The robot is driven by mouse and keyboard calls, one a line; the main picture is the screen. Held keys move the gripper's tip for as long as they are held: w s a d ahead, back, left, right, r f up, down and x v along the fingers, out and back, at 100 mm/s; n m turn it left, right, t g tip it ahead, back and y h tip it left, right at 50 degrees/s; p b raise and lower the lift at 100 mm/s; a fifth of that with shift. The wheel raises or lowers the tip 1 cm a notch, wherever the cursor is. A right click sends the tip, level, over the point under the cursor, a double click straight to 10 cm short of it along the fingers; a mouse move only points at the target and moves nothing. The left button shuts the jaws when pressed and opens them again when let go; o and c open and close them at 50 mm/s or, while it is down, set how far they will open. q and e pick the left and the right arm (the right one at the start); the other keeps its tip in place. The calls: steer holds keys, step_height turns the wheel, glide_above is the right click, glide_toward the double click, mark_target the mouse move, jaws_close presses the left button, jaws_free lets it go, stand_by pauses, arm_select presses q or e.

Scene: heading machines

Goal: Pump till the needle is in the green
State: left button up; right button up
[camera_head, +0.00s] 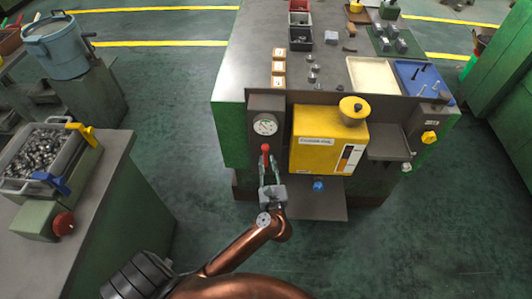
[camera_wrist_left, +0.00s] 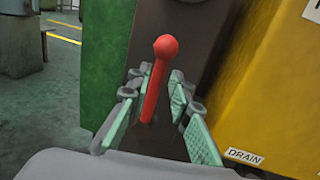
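A round white gauge (camera_head: 265,125) is set in a dark panel on the front of the green machine; its needle is too small to read. Below it is a red lever (camera_head: 265,155) with a ball top. In the left wrist view the red lever (camera_wrist_left: 157,80) stands between the two pale green finger pads. My left gripper (camera_head: 268,170) is around the lever, and it also shows in the left wrist view (camera_wrist_left: 155,108). The fingers are open, with gaps visible between the pads and the lever. My right gripper is not in view.
A yellow tank (camera_head: 322,140) with a filler cap is just right of the lever, with a blue knob (camera_head: 318,185) below it. A bench with a bin of metal parts (camera_head: 40,155) stands at the left. Open floor lies between the bench and the machine.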

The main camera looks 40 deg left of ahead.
mark_target(266, 155)
arm_select(q)
steer(key=x, duration=0.4)
steer(key=shift+f, duration=0.1)
steer(key=shift+w+a+b, duration=0.3)
steer(key=shift+w+a, duration=0.05)
steer(key=shift+w, duration=0.05)
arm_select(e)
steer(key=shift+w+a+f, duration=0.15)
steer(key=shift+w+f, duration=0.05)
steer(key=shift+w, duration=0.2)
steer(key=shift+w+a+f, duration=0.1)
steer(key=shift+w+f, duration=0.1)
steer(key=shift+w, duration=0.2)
arm_select(q)
steer(key=shift+c, duration=0.7)
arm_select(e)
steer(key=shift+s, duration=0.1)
arm_select(q)
jaws_close()
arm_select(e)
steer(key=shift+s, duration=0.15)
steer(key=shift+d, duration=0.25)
